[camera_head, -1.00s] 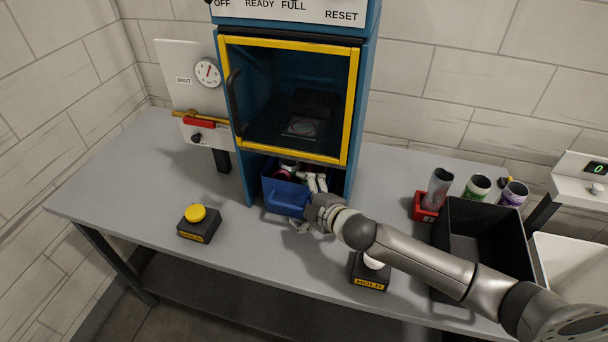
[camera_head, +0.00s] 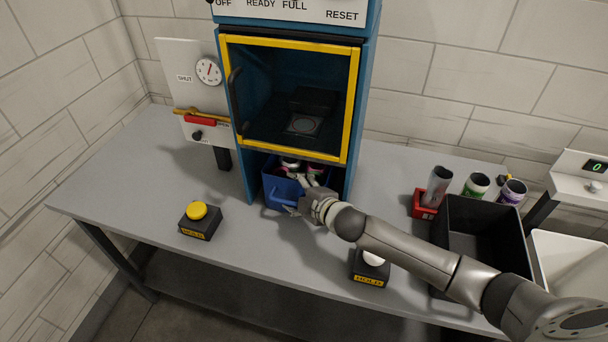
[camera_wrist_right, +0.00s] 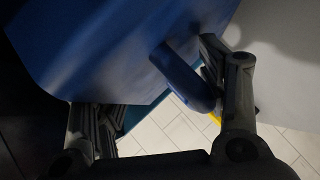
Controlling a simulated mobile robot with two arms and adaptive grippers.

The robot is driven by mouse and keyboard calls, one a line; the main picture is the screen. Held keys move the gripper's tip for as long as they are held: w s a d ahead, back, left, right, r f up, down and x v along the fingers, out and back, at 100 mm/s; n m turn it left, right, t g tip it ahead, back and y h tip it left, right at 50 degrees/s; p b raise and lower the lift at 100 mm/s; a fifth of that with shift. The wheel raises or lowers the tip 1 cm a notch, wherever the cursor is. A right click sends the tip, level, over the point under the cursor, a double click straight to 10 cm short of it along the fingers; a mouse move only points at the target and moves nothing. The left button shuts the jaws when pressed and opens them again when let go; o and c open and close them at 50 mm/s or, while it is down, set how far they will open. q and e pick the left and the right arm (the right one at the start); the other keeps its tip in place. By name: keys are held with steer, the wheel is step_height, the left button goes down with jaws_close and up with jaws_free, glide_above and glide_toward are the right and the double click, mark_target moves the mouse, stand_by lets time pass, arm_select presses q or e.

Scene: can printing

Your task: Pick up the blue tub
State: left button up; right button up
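The blue tub (camera_head: 272,193) stands in the bay under the machine's yellow-framed window, with its handle facing forward. In the right wrist view the tub (camera_wrist_right: 110,50) fills the upper left, and its blue handle (camera_wrist_right: 185,78) sticks out between my fingers. My right gripper (camera_head: 292,206) is at the tub's front. In the wrist view its fingers (camera_wrist_right: 160,100) are spread, one close beside the handle and the other farther off near the tub's wall. Contact with the handle cannot be told. My left gripper is not in view.
The blue machine (camera_head: 361,120) surrounds the tub. A yellow-topped button box (camera_head: 200,224) stands left, and a white-topped one (camera_head: 370,270) lies under my right arm. A black bin (camera_head: 480,215), a red holder (camera_head: 422,207) and several cans are at right.

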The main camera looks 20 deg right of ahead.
steer(key=shift+s+f, duration=0.2)
steer(key=shift+f, duration=0.1)
steer(key=c, duration=0.7)
steer(key=shift+w+r, duration=0.1)
steer(key=shift+r, duration=0.1)
